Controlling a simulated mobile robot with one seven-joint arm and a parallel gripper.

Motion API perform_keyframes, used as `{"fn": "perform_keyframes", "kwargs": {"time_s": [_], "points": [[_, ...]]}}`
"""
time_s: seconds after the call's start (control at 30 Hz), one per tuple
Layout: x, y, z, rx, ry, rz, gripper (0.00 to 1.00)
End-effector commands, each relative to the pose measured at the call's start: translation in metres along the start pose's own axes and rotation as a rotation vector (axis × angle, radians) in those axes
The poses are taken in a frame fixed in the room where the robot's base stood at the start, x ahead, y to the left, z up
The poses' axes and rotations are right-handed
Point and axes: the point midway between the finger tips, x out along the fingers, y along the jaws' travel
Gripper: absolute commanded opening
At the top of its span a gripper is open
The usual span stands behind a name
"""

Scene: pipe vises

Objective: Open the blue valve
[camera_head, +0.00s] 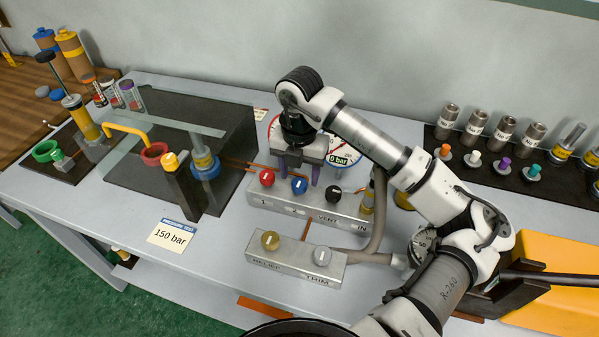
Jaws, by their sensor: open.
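The blue valve (299,187) is a round knob with a pale mark on top. It sits on a grey metal block between a red knob (267,178) and a black knob (333,194). My gripper (299,176) is open and points down just above and behind the blue knob. Its two fingers appear to the left and right of the knob. I cannot tell whether they touch it.
A lower block carries a yellow knob (270,240) and a grey knob (322,256). A gauge reading 0 bar (340,160) stands behind my gripper. A card (173,234) reads 150 bar. A hose (378,215) runs right of the blocks. A clear shield (150,140) stands left.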

Motion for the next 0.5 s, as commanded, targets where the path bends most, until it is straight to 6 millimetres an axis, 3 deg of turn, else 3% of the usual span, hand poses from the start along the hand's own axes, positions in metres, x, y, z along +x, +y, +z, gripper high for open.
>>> {"fn": "perform_keyframes", "kwargs": {"time_s": [0.2, 0.5], "points": [[0.019, 0.0, 0.0, 0.001, 0.0, 0.001, 0.54], [0.022, 0.0, 0.0, 0.0, 0.0, 0.0, 0.54]]}}
